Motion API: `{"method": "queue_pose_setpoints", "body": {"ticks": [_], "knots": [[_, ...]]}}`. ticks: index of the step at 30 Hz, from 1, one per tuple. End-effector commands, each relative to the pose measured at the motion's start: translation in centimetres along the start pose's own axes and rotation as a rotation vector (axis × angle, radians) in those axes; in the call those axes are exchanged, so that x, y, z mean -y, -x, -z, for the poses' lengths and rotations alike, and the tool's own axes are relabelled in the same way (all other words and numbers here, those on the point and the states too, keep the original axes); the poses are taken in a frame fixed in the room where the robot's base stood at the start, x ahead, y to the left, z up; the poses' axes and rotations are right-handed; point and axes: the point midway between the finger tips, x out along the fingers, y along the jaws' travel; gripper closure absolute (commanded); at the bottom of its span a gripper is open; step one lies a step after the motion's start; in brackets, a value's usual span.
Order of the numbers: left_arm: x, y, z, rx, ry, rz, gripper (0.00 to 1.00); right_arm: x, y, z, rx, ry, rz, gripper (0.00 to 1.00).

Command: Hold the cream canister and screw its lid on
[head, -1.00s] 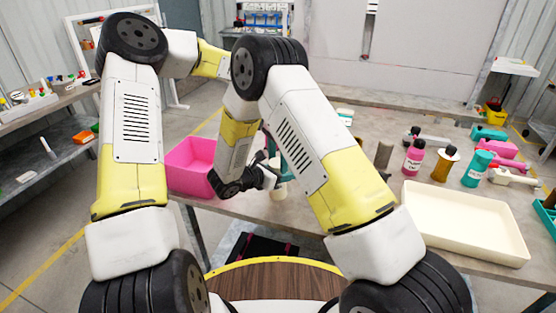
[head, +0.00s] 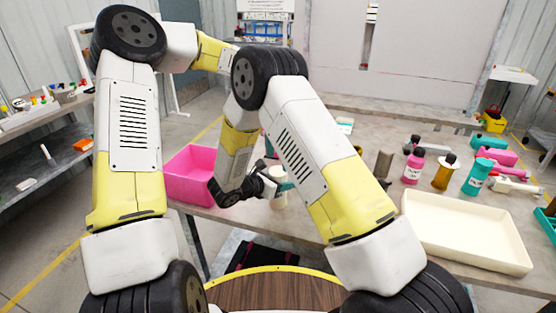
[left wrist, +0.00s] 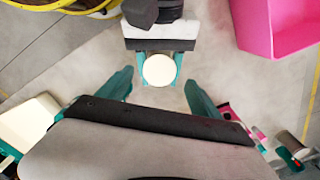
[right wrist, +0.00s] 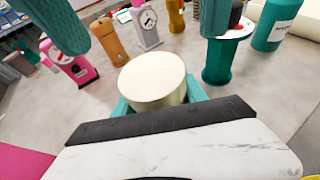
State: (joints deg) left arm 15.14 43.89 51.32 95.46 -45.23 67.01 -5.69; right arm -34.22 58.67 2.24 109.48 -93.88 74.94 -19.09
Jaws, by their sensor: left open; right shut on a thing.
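The cream canister (right wrist: 152,82) stands upright between the teal fingers of my right gripper (right wrist: 160,98), which is shut on it. Its round cream top (left wrist: 159,70) faces my left wrist camera. I cannot tell whether this top is the lid or the canister's own end, and no separate lid is clear. In the head view the canister (head: 279,200) shows near the table's front edge. My left gripper (left wrist: 158,79) is open above the canister, its teal fingers spread on either side of the top, apart from it. My right arm hides most of it in the head view.
A pink bin (head: 187,170) sits left of the canister. A cream tray (head: 470,262) lies at the table's right front. Behind it stand a pink bottle (head: 414,166), an amber bottle (head: 444,172) and a teal bottle (head: 477,176).

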Motion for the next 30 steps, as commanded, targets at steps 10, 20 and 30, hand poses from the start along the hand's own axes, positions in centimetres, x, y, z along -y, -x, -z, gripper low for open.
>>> {"method": "queue_pose_setpoints", "body": {"ticks": [10, 20, 30], "knots": [[0.0, 1.8, 0.1, -0.002, 0.151, -0.001, 0.30, 0.0, 0.0, 0.0, 0.000, 0.000, 0.000, 1.00], [0.0, 3.4, 0.0, 0.002, 0.297, 0.000, 0.30, 0.0, 0.0, 0.0, 0.001, 0.000, 0.000, 1.00], [-0.1, 2.3, 0.0, 0.003, 0.293, -0.002, 0.30, 0.0, 0.0, 0.0, 0.001, 0.000, 0.000, 1.00]]}}
